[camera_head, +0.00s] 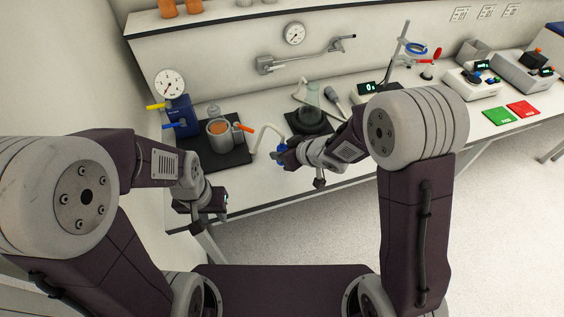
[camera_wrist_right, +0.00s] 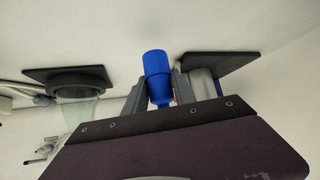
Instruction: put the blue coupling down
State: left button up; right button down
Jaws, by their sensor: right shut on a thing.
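The blue coupling (camera_head: 281,148) is at the tip of my right gripper (camera_head: 283,156), over the front part of the bench, between two black mats. In the right wrist view the coupling (camera_wrist_right: 157,70) sits between the two grey fingers of the right gripper (camera_wrist_right: 158,92), which are shut on it. I cannot tell whether the coupling touches the bench top. My left gripper (camera_head: 215,204) hangs by the bench's front left edge, away from the coupling. Its fingers are too unclear to tell whether it is open or shut.
Left of the right gripper, a black mat (camera_head: 238,157) holds a metal vessel (camera_head: 219,138) with an orange handle. A pale hose (camera_head: 254,140) curves beside it. A blue pump with a gauge (camera_head: 169,85) stands further left. A glass flask (camera_head: 312,103) stands on a dark base to the right.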

jog(key=shift+f, duration=0.1)
jog(key=f+b, duration=0.1)
jog(key=f, duration=0.2)
jog(key=shift+s, duration=0.2)
jog(key=shift+w+f, duration=0.1)
jog(key=shift+f, duration=0.25)
jog(key=shift+w, duration=0.1)
jog(key=shift+f+b, duration=0.1)
jog(key=shift+b, duration=0.25)
jog(key=c, duration=1.3)
grip_release()
jog(key=shift+o, duration=1.3)
jog(key=shift+f, duration=0.1)
